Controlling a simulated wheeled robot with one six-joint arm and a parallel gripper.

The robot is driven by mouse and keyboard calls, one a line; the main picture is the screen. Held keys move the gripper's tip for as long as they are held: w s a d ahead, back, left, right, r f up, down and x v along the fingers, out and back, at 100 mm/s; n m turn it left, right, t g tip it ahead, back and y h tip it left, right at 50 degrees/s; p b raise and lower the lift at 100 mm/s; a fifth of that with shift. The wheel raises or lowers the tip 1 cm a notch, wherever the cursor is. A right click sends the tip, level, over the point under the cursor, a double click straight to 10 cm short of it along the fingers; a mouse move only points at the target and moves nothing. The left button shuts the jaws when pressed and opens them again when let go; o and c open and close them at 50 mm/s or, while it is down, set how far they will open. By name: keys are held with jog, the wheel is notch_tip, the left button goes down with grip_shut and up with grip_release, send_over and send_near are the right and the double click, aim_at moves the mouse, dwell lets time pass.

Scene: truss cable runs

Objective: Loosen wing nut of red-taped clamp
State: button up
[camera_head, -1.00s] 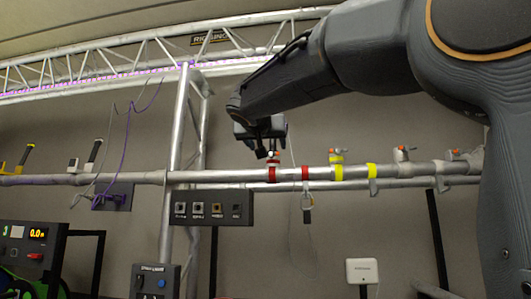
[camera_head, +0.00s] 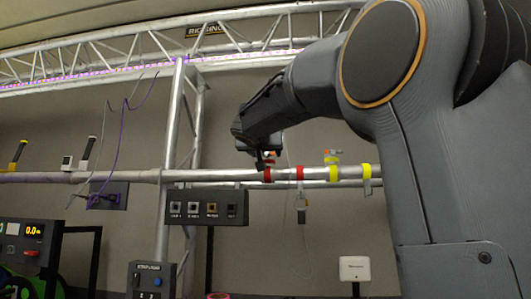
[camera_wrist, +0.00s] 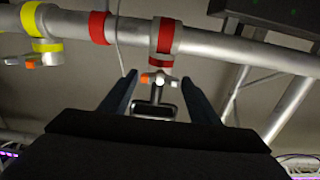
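The red-taped clamp (camera_wrist: 163,45) hangs on the silver pipe in the wrist view, with red tape above and below its body. Its wing nut (camera_wrist: 153,78), pale with an orange tip, faces my gripper. My gripper (camera_wrist: 158,86) is open; its two dark fingers point at the clamp, one on each side of the wing nut, with visible gaps. In the head view my gripper (camera_head: 263,158) is at the pipe by the red-taped clamp (camera_head: 267,174), and partly hides it. The wing nut is mostly hidden there.
A second red tape band (camera_wrist: 98,27) is on the pipe beside the clamp. A yellow-taped clamp (camera_wrist: 38,32) with an orange-tipped nut lies further left. In the head view a small tag (camera_head: 301,214) hangs below, and a socket panel (camera_head: 208,207) sits under the pipe.

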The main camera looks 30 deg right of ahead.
jog(key=c, duration=0.7)
